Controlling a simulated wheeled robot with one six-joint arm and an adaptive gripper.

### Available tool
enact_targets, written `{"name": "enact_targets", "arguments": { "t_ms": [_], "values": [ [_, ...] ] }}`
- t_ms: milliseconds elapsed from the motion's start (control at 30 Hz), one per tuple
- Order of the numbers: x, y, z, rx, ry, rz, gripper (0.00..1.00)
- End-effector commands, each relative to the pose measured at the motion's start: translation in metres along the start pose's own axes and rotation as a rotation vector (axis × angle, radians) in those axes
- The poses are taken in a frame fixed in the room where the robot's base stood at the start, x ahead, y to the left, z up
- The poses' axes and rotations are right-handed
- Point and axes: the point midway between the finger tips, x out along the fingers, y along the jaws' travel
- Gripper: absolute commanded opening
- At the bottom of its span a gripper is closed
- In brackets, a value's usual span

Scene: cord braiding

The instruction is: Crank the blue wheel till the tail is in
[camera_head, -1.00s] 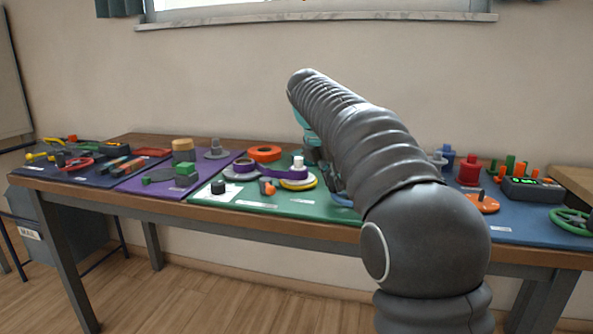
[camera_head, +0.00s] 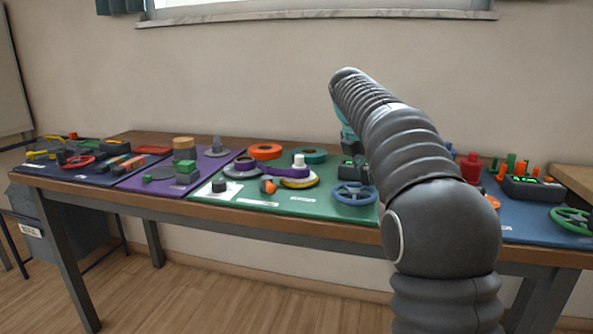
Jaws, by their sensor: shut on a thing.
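The blue wheel (camera_head: 354,194) lies at the front right of the green mat, with most of its spokes and rim in view. My gripper (camera_head: 352,148) is above and behind the wheel, mostly hidden by my own arm. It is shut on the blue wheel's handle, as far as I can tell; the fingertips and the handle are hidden. A small dark box with a green display (camera_head: 347,172) stands just behind the wheel. I cannot make out the tail.
A green wheel (camera_head: 571,219) and a display box (camera_head: 533,187) stand on the blue mat at the right.

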Motion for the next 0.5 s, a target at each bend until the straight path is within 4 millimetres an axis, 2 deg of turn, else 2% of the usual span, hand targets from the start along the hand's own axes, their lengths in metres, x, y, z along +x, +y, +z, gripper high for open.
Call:
{"name": "enact_targets", "arguments": {
  "t_ms": [33, 167, 500],
  "values": [
    [0.001, -0.009, 0.002, 0.003, -0.003, -0.005, 0.00],
    [0.000, -0.022, -0.001, 0.003, -0.003, -0.004, 0.00],
    [-0.011, -0.048, -0.027, -0.002, -0.001, -0.005, 0.00]
  ]
}}
